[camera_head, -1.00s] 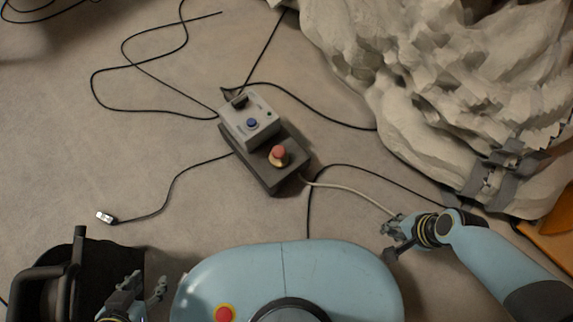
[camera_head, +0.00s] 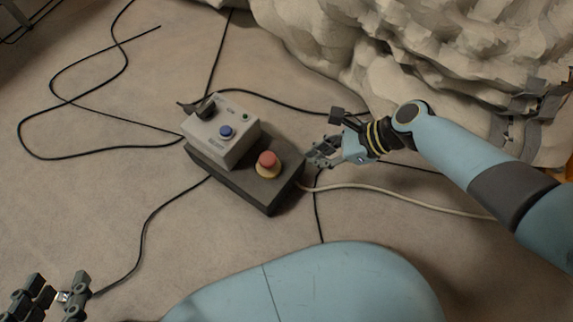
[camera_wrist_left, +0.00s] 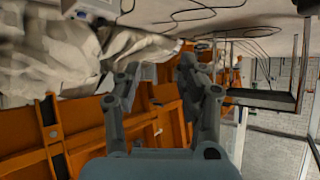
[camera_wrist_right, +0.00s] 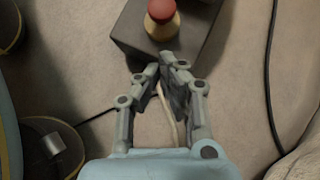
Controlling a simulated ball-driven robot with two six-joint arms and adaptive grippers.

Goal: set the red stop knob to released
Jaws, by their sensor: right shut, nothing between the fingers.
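The red stop knob (camera_head: 267,159) sits on a yellowish collar on top of a dark control box (camera_head: 258,192). In the right wrist view the red knob (camera_wrist_right: 161,10) is at the top edge, just beyond my fingertips. My right gripper (camera_head: 318,153) is to the right of the box, apart from the knob; its fingers (camera_wrist_right: 161,66) are shut and empty. My left gripper (camera_head: 50,300) is at the lower left of the head view, far from the box. In the left wrist view its fingers (camera_wrist_left: 160,72) stand apart with nothing between them.
A grey unit with a blue button (camera_head: 226,131) and a black switch sits on the dark box's far part. Black cables and a pale cable (camera_head: 400,194) lie on the floor around it. A large pale rocky mass (camera_head: 430,50) stands at the back right.

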